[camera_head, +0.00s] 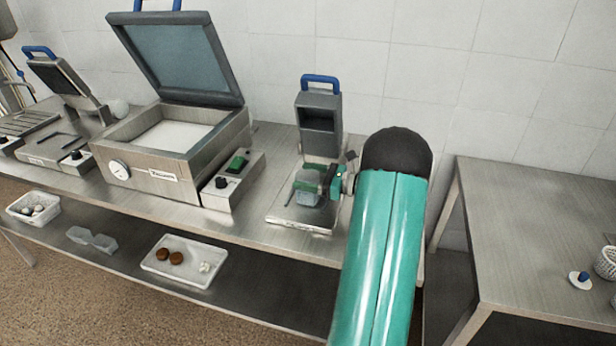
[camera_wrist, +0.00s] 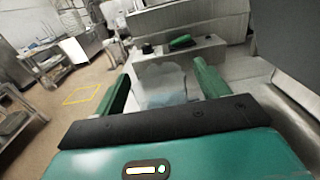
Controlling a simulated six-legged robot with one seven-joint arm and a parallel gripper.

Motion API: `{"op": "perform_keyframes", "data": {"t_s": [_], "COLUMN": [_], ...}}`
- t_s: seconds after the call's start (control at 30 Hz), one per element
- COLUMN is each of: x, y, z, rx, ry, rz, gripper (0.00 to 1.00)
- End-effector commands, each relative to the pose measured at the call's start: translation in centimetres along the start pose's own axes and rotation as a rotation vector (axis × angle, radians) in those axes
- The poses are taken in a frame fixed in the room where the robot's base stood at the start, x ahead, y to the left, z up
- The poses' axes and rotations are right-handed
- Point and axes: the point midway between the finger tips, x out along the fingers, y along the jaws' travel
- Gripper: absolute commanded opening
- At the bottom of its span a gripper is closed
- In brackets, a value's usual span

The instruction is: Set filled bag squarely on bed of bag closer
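The bag closer (camera_head: 320,118) is a grey machine with a blue handle, its upper part raised, on the steel counter. Its flat metal bed (camera_head: 290,219) lies in front. The filled bag, small and pale grey-blue (camera_head: 308,198), is low over the bed. Whether it touches the bed is hard to tell. My gripper (camera_head: 306,190) is at the bag, with its green fingers on either side. In the wrist view the translucent bag (camera_wrist: 163,88) is between the fingers of my gripper (camera_wrist: 162,72), with small gaps seeming to show beside it.
A vacuum machine (camera_head: 150,170) with its lid up and a control box (camera_head: 233,182) stand left of the bed. The lower shelf holds a white tray (camera_head: 180,281) with brown items. Another table (camera_head: 535,215) stands at right, across a gap.

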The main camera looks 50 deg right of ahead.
Motion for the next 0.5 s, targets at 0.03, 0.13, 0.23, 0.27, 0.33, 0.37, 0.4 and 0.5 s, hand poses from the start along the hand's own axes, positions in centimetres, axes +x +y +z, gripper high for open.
{"op": "perform_keyframes", "data": {"t_s": [0.03,0.13,0.23,0.27,0.33,0.37,0.4,0.5], "x": [0.0,0.0,-0.4,-0.8,-1.8,-2.3,-3.1,-5.4], "y": [0.0,0.0,0.0,-0.1,-0.1,-0.1,-0.1,-0.1], "z": [0.0,0.1,0.2,0.2,0.2,0.2,0.2,0.2], "rx": [0.000,0.000,0.000,0.000,0.000,0.000,0.000,0.000], "ry": [0.000,0.000,0.000,0.000,0.001,0.001,0.000,0.001], "rz": [0.000,0.000,-0.001,-0.002,-0.003,-0.003,-0.004,-0.004], "gripper": [0.73,0.73,0.73,0.73,0.73,0.73,0.73,0.73]}}
